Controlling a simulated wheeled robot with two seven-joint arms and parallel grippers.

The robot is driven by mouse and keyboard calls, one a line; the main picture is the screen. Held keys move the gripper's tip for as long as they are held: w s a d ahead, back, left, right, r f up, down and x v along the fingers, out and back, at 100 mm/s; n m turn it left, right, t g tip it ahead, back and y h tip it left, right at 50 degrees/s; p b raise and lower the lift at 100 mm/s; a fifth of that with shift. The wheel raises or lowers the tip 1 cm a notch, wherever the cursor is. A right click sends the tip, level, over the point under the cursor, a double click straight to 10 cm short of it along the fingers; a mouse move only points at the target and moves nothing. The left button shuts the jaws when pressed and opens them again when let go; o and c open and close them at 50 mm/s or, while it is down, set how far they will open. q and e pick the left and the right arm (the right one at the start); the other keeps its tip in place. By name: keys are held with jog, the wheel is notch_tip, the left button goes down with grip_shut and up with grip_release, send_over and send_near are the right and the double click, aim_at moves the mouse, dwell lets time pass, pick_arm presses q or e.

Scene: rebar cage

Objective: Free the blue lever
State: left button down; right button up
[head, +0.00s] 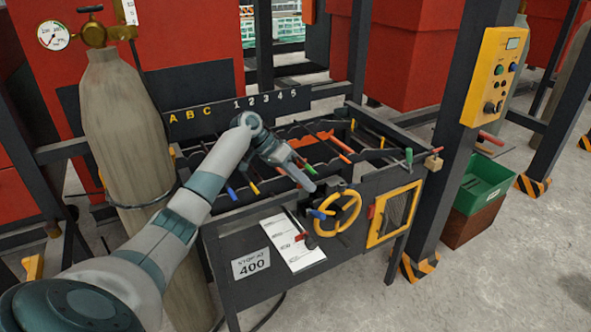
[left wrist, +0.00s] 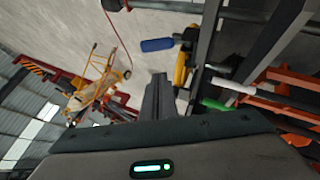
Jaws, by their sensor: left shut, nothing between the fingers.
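The blue lever (head: 319,214) sticks out beside the yellow handwheel (head: 338,212) on the front of the dark bench. In the left wrist view its blue grip (left wrist: 157,45) lies just beyond my fingertips, with a gap between. My left gripper (head: 308,186) is shut and empty, just above and behind the lever, pointing toward it. The shut fingers also show in the left wrist view (left wrist: 158,92). The lever's root is partly hidden by the wheel and bracket. My right gripper is not in view.
A gas cylinder (head: 128,130) stands at left. A dark post with a yellow control box (head: 494,76) stands right. Floor at right is mostly clear beyond a green crate (head: 484,183).

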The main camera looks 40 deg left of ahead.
aim_at(311, 214)
pick_arm(q)
jog(key=shift+s+d+f+p, duration=0.1)
jog(key=shift+d+f+p, duration=0.35)
jog(key=shift+f, duration=0.4)
jog(key=shift+s+d+f+p, duration=0.15)
jog(key=shift+d+f+p, duration=0.2)
jog(key=shift+f, duration=0.45)
jog(key=shift+s+d+f+p, duration=0.1)
jog(key=shift+d+f+p, duration=0.35)
jog(key=shift+f, duration=0.4)
